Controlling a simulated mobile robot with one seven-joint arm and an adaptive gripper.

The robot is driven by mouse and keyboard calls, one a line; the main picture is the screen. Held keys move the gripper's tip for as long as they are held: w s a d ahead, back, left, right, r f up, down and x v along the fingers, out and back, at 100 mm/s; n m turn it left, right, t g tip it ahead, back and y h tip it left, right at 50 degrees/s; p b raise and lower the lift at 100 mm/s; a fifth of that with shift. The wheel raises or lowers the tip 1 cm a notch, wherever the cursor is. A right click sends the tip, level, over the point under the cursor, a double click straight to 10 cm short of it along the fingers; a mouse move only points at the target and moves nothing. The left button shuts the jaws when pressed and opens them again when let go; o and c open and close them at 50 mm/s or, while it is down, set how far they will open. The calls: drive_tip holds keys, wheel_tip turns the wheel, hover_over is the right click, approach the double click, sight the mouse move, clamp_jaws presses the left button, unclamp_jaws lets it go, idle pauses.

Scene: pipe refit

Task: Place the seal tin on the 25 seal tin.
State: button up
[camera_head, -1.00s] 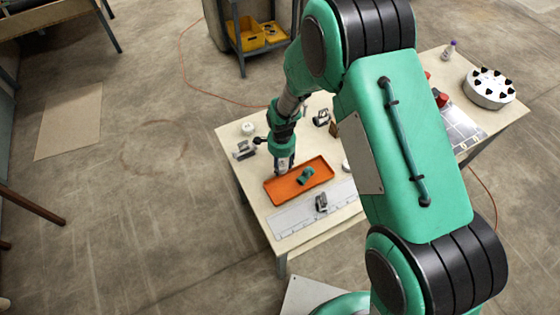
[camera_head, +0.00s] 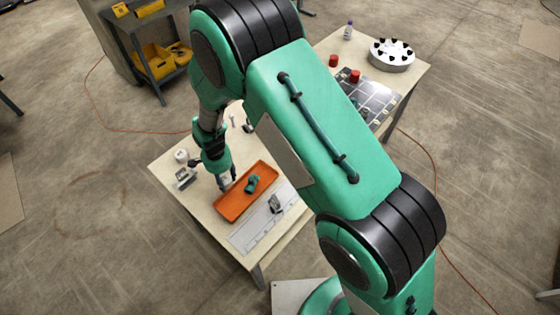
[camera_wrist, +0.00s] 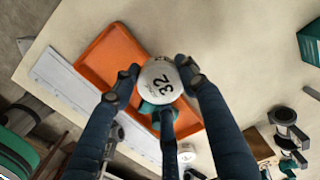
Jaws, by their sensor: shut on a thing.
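My gripper (camera_wrist: 157,75) is shut on a white round seal tin (camera_wrist: 161,82) marked 32, its lid facing the wrist camera. In the head view my gripper (camera_head: 226,184) is over the left end of the orange tray (camera_head: 233,212); the held tin is hardly visible there. A second white tin (camera_wrist: 187,157) stands beyond the tray at the bottom of the wrist view; its marking is too small to read. Another white round tin (camera_head: 181,155) sits at the table's left corner. I cannot tell which is the 25 seal tin.
A green part (camera_head: 252,184) lies in the tray. A metal ruler-like plate (camera_head: 254,231) lies beside it, with a grey clamp (camera_head: 275,204) on it. Another grey clamp (camera_head: 185,178) is near the left edge. Red parts and a white round holder (camera_head: 391,55) stand far right. My arm hides the middle.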

sight(224, 179)
wheel_tip(224, 179, up, 8)
drive_tip(key=shift+r, duration=0.25)
drive_tip(key=s+d+n, duration=0.1)
drive_tip(key=s+d, duration=0.1)
drive_tip(key=d, duration=1.3)
drive_tip(key=s+d, duration=0.2)
drive_tip(key=d, duration=1.3)
drive_tip(key=shift+a+f+b, duration=0.2)
drive_tip(key=shift+f, duration=1.2)
drive_tip(key=shift+a+f+b, duration=0.15)
drive_tip(key=shift+f+b, duration=0.05)
drive_tip(key=shift+f, duration=1.15)
drive_tip(key=w+a, duration=0.1)
drive_tip(key=w, duration=0.4)
drive_tip(key=w+a+f, duration=0.1)
drive_tip(key=w, duration=0.4)
drive_tip(key=w+a, duration=0.1)
drive_tip(key=w, duration=0.5)
drive_tip(key=shift+f, duration=0.25)
drive_tip(key=shift+s+f, duration=0.1)
drive_tip(key=shift+f, duration=1.65)
drive_tip(key=shift+f+b, duration=0.2)
drive_tip(key=shift+b, duration=0.15)
